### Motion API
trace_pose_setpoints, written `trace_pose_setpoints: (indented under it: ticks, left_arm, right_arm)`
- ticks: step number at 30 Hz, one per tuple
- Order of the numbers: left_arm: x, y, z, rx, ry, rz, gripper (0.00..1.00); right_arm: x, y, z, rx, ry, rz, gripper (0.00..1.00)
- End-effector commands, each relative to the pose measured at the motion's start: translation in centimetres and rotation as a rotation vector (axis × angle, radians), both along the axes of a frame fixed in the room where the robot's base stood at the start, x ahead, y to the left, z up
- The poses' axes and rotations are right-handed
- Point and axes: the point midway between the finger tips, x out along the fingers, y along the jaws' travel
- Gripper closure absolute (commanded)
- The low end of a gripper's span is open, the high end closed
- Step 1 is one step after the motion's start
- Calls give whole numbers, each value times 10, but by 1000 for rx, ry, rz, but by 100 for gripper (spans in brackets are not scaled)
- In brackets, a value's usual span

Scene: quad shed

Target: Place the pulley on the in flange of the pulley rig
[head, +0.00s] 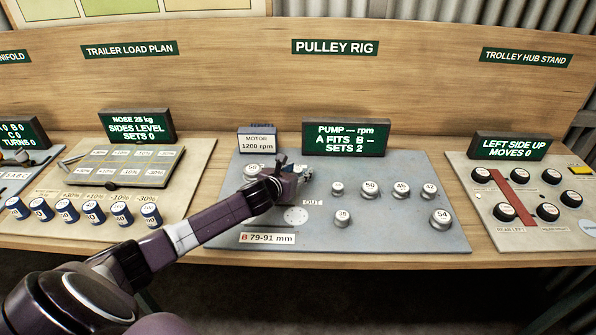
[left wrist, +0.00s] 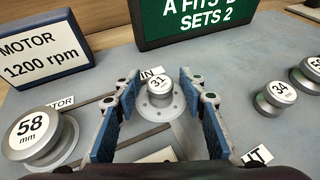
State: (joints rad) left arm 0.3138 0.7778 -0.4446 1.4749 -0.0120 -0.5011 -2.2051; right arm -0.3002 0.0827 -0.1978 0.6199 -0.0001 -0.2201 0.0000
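A small silver pulley marked 31 (left wrist: 156,86) is upright at the round in flange (left wrist: 159,108) by the IN label in the left wrist view. It appears seated there. My left gripper (left wrist: 158,79) has its blue-padded fingers spread on either side of the pulley, with visible gaps between pads and pulley. In the head view my left gripper (head: 292,174) covers the in flange and hides this pulley. The pulley rig board (head: 390,240) is grey. A larger pulley marked 58 (left wrist: 42,133) sits at the MOTOR label. My right gripper is not in view.
Several loose pulleys stand to the right, including the 34 (head: 337,188) and 38 (head: 342,219). A motor sign (head: 257,141) and a pump display (head: 346,138) stand behind.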

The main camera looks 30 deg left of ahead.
Motion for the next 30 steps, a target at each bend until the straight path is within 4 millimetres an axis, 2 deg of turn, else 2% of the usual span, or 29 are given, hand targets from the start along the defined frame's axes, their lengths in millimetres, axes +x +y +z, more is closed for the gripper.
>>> trace_pose_setpoints:
  ticks: [6, 11, 24, 30]
  left_arm:
    - [0, 0, 4, -1, -1, 0, 62]
    - [-12, -1, 7, 1, 1, -2, 62]
    - [-78, -12, 34, 4, 3, -3, 62]
    - [-100, -15, 44, 2, 1, 0, 62]
  right_arm:
    - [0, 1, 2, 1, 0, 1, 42]
    - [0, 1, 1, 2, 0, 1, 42]
    - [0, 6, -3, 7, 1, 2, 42]
    - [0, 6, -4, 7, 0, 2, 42]
